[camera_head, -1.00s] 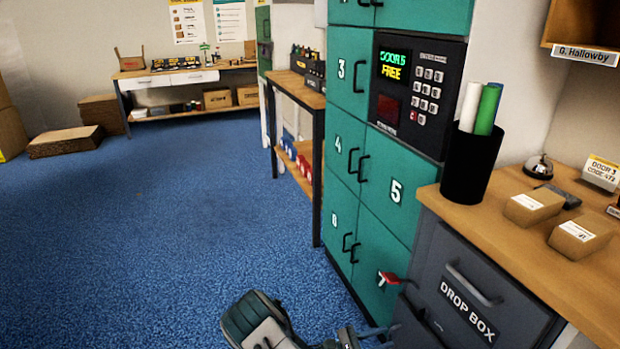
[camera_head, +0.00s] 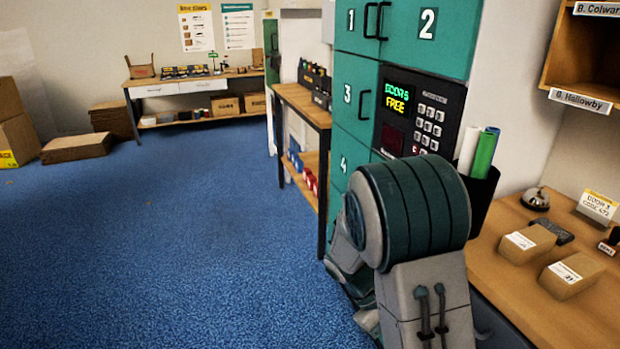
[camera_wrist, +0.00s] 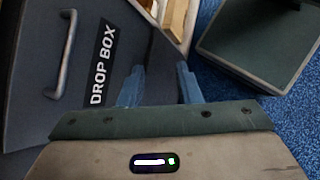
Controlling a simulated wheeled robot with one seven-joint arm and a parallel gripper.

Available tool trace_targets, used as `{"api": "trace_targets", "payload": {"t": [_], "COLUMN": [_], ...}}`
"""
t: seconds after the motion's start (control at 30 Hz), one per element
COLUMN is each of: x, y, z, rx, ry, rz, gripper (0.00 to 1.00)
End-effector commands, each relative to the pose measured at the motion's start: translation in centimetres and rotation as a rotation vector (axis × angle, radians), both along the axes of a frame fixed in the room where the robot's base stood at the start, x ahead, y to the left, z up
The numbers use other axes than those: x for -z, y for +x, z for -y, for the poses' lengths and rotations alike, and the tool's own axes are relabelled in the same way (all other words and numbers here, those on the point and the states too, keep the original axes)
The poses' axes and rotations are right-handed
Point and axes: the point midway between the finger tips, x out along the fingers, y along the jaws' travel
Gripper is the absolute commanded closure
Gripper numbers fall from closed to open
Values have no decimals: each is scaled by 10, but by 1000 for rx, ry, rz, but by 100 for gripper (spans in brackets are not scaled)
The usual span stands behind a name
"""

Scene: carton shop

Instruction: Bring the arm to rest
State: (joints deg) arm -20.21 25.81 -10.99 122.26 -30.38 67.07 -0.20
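My arm (camera_head: 415,220) is folded up large in the head view, in front of the green lockers (camera_head: 357,75) and the side of the counter. My gripper is hidden behind it there. In the wrist view my gripper (camera_wrist: 160,86) points down past the dark grey drop box (camera_wrist: 50,115). Its two blue-grey fingers stand apart with nothing between them. The drop box handle (camera_wrist: 66,55) is left of the fingers, apart from them.
A shelf table (camera_head: 300,98) stands beyond the lockers. Blue floor (camera_head: 170,250) is clear at left. Flat cartons (camera_head: 77,148) lie farther back.

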Motion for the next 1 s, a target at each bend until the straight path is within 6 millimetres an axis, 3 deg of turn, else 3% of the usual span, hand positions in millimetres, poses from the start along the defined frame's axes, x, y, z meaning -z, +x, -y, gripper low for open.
{"api": "trace_targets", "payload": {"t": [0.03, 0.1, 0.6, 0.8, 1.0], "x": [-21, -39, -163, -203, -222], "y": [-5, -13, -67, -86, -98], "z": [-1, -4, -30, -39, -44], "rx": [33, 74, 325, 402, 442], "ry": [44, 98, 439, 541, 595], "rz": [46, 100, 522, 690, 788], "gripper": [69, 69, 69, 69, 69]}}
